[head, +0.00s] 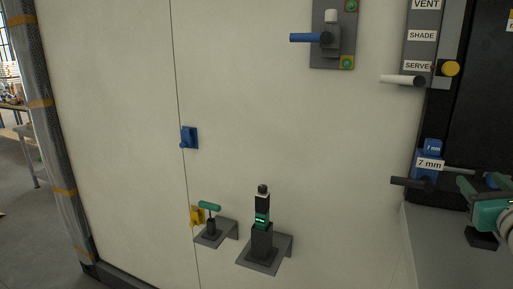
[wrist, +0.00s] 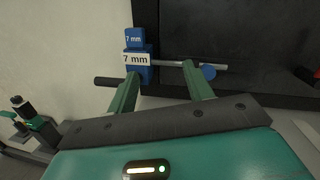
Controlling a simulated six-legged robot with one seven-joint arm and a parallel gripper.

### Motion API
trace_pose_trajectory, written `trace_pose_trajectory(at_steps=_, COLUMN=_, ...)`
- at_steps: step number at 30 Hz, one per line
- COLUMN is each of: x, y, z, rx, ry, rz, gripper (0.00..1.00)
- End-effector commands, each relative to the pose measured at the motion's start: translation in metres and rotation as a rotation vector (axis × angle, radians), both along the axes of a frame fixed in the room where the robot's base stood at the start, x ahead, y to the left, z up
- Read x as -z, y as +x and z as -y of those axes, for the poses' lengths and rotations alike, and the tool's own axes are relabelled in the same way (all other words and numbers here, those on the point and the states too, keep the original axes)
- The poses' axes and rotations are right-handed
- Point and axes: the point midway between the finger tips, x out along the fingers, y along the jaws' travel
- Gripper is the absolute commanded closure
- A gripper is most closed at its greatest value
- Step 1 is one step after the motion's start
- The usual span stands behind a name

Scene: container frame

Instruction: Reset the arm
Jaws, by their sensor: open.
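My gripper (wrist: 161,72) shows in the wrist view with its two green fingers spread apart and nothing held between them. Its tips are close to a blue block labelled 7 mm (wrist: 138,72) and to a metal rod (wrist: 173,64) running right from that block. I cannot tell whether the tips touch either. In the head view my gripper (head: 466,183) is at the right edge, partly cut off, just right of and below the 7 mm block (head: 427,172). A black handle (wrist: 108,81) sticks out left of the block.
The pale wall has a blue-handled lever (head: 305,38) at the top and a white lever (head: 401,80) beside VENT, SHADE and SERVE labels. Below are a blue wall bracket (head: 189,138), a green-handled tool (head: 210,206) and a black-green device (head: 262,225) on shelves. The wall's middle is clear.

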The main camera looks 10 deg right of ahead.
Motion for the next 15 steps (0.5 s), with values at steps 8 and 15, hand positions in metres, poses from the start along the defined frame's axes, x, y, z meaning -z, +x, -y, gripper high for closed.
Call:
trace_pose_trajectory(at_steps=8, x=0.016, y=0.044, z=-0.11, rx=-0.304, ry=-0.329, rz=-0.198, gripper=0.49)
trace_pose_trajectory(at_steps=15, x=0.07, y=0.046, z=-0.227, rx=-0.668, ry=-0.828, rz=-0.426, gripper=0.49)
